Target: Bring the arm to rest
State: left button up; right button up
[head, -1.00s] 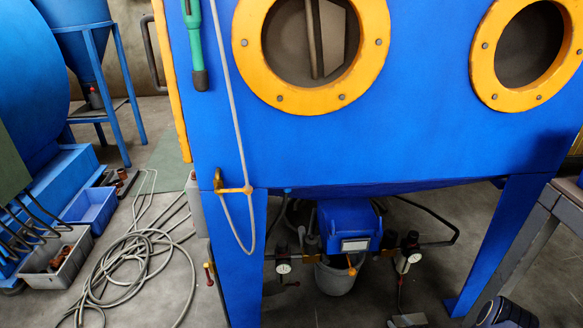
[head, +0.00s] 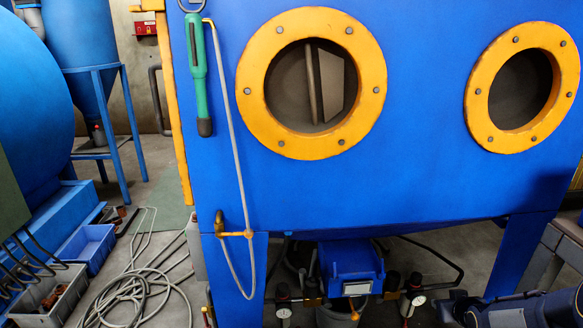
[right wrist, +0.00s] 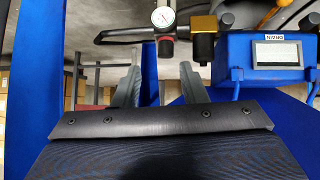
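My right arm (head: 525,310) shows as dark links at the lower right edge of the head view, in front of the cabinet's right leg. My right gripper (right wrist: 158,88) shows in the right wrist view. Its two grey fingers stand apart with nothing between them, so it is open and empty. A dark plate of my own wrist hides the finger bases. Beyond the fingers are a round pressure gauge (right wrist: 163,17) and a blue box with a pale label (right wrist: 278,53). My left arm and gripper are not in view.
The blue blasting cabinet (head: 420,185) with two orange-ringed ports fills the middle. A green-handled tool (head: 197,75) and a thin hose hang on its front. Coiled hose (head: 130,300), a grey crate (head: 50,297) and a blue crate (head: 88,247) lie on the floor at left.

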jog(key=s+a+r+m+g+y, duration=0.1)
jog(key=s+a+r, duration=0.3)
jog(key=s+r, duration=0.3)
jog(key=s+a+r+m+g, duration=0.1)
jog(key=s+a+r, duration=0.4)
jog(key=s+r, duration=0.2)
jog(key=s+a+r+g+y, duration=0.1)
jog(key=s+a+y, duration=0.1)
jog(key=s+a, duration=0.55)
jog(key=s+a+r+g+y, duration=0.15)
jog(key=s+a, duration=0.25)
jog(key=s, duration=0.7)
notch_tip(320, 180, up, 37)
jog(key=p, duration=3.8)
jog(key=shift+a, duration=0.15)
jog(key=shift+w+y, duration=0.1)
jog(key=shift+y, duration=0.15)
